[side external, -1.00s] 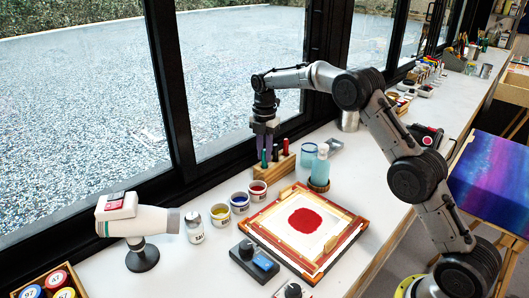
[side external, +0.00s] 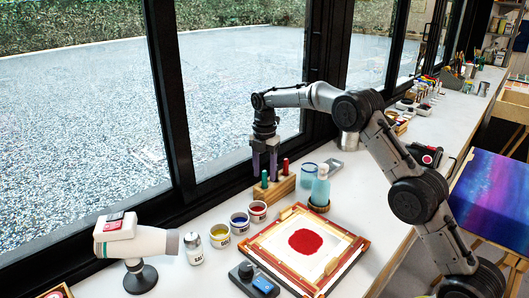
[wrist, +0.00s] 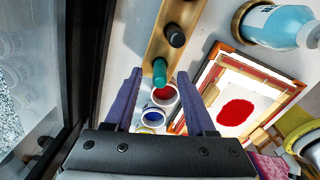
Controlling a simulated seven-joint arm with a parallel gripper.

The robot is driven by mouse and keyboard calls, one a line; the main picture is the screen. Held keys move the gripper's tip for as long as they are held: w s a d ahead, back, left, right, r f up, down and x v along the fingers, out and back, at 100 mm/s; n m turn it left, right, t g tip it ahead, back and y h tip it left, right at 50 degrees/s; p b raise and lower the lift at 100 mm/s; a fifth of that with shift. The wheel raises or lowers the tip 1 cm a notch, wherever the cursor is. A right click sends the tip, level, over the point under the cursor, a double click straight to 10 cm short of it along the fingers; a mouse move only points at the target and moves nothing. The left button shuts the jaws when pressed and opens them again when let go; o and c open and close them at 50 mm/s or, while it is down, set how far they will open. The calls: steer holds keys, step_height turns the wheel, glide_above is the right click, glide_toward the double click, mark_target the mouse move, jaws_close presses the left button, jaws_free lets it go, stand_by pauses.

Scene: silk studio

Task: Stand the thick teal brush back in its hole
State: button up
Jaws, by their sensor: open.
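The thick teal brush (side external: 264,179) stands upright at the left end of the wooden brush block (side external: 287,186). In the wrist view its teal end (wrist: 159,72) shows at the near end of the block (wrist: 163,48). How deep it sits is hidden. My gripper (side external: 265,172) is just above that end of the block, pointing down. In the wrist view my gripper (wrist: 159,76) is open, with its purple fingers apart and the teal end between the tips in the picture. I see clear gaps on both sides of it.
A black brush (wrist: 175,35) and a red brush (side external: 285,165) stand in the same block. Paint pots (side external: 239,222) lie to the left, a blue bottle (side external: 320,190) to the right, and a screen frame (side external: 262,241) in front. The window is close behind.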

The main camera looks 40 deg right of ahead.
step_height(320, 180, up, 13)
steer(key=shift+f, duration=0.15)
stand_by(0.7)
